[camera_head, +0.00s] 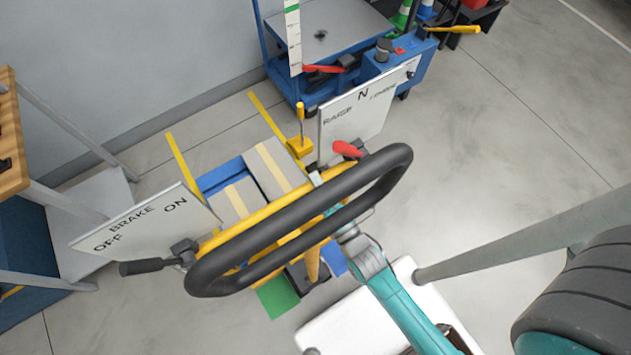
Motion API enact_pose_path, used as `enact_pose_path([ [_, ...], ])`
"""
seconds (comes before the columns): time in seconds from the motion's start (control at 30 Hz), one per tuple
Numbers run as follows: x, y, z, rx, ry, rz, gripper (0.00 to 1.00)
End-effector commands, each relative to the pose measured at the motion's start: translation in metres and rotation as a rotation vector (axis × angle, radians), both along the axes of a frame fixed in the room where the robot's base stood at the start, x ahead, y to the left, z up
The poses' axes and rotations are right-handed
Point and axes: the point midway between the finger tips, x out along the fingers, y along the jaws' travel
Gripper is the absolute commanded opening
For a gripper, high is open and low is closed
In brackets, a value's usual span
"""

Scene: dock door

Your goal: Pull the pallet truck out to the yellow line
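The yellow pallet truck (228,236) stands in the middle, with a large black loop handle (290,222) nearest the camera. A brake plate (140,228) marked OFF and ON has a black lever (150,266) at its lower right, pointing to the OFF side. A second plate (357,115) reads RAISE, N and LOWER, with a red lever (347,149) below it. My gripper (337,214) reaches the right part of the loop from below. The handle hides its fingers, so I cannot tell whether they grip it. Yellow strips (183,160) lie on the floor beyond the truck.
Grey and tan cartons (273,168) lie beyond the handle. A blue cart (335,30) stands at the back against the wall. A wooden-topped bench (12,135) is at the left. Green (277,297) and blue patches show below the handle. Open floor (500,130) lies to the right.

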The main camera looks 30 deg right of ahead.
Motion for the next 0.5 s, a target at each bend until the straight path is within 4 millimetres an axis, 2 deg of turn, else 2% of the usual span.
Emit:
enact_pose_path([
  [0.17, -0.003, 0.000, -0.001, 0.000, 0.000, 0.000, 0.54],
  [0.27, -0.012, 0.000, -0.003, 0.000, 0.001, 0.000, 0.54],
  [0.5, -0.055, 0.000, -0.012, 0.000, 0.003, 0.000, 0.54],
])
